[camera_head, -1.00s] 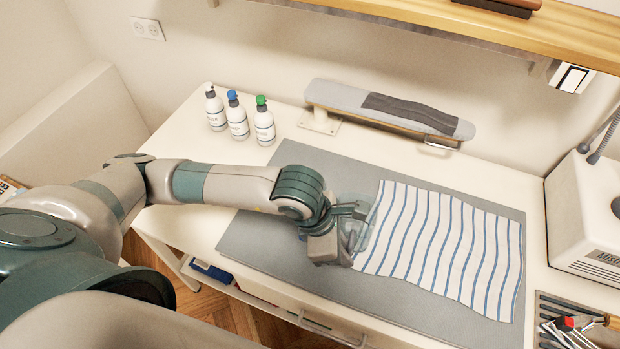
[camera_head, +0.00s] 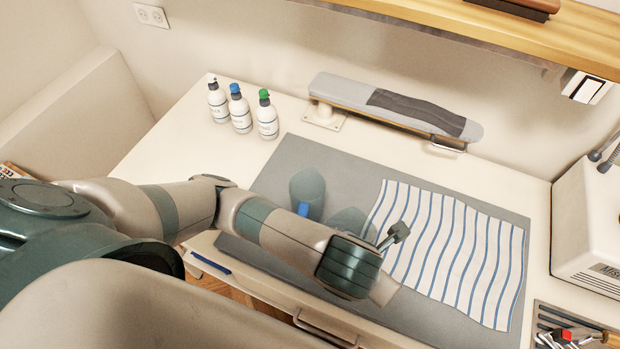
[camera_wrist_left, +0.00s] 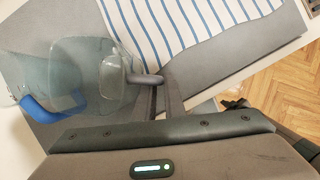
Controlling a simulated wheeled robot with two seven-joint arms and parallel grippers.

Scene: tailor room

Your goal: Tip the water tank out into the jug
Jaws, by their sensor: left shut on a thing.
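The clear, bluish water tank (camera_head: 350,221) is partly hidden behind my left arm in the head view. In the left wrist view the tank (camera_wrist_left: 88,62) looks tilted, and its handle is between the fingers. My left gripper (camera_head: 394,236) is shut on the tank; its fingers (camera_wrist_left: 158,88) also show in the wrist view. A clear jug with a blue handle (camera_head: 307,188) stands on the grey mat just left of the tank. In the wrist view the jug (camera_wrist_left: 22,80) overlaps the tank's left side; I cannot tell if they touch. No water stream is discernible. My right gripper is not in view.
A striped cloth (camera_head: 450,250) lies on the grey mat (camera_head: 282,170) right of the tank. Several things stand around: pump bottles (camera_head: 240,115) behind, a sleeve board (camera_head: 390,105) at the back, a white machine (camera_head: 590,225) at right and a tool tray (camera_head: 560,335) at front right.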

